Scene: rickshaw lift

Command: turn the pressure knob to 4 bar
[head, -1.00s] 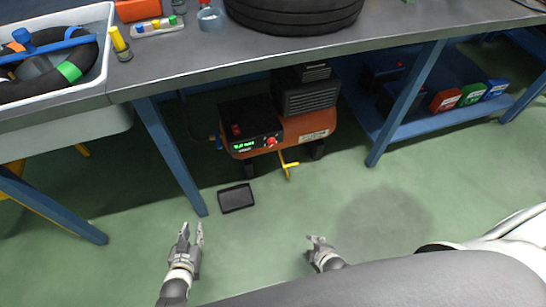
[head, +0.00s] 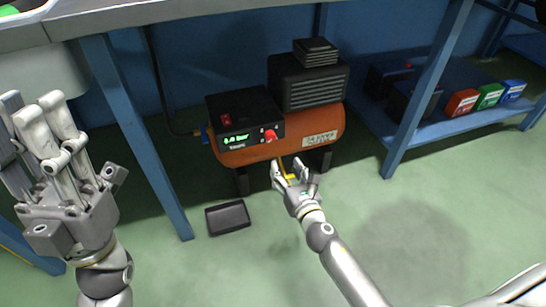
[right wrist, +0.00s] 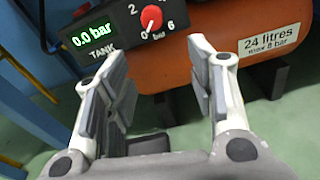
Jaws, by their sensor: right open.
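The red pressure knob (head: 270,134) is on the black front panel of the orange compressor (head: 253,152) under the workbench. In the right wrist view the knob (right wrist: 151,18) sits among the numbers 0, 2 and 6. A white mark on it points down, roughly toward 0. The green display (right wrist: 94,37) beside it reads 0.0 bar, with TANK below. My right gripper (head: 290,172) is open and empty, in front of and a little below the knob, apart from it. My left gripper (head: 35,105) is raised at the left, away from the compressor; its opening is unclear.
The workbench (head: 150,12) overhangs the compressor, with a blue leg (head: 140,140) on the left. A black tray (head: 228,217) lies on the floor. A blue shelf (head: 440,125) with several coloured boxes stands right.

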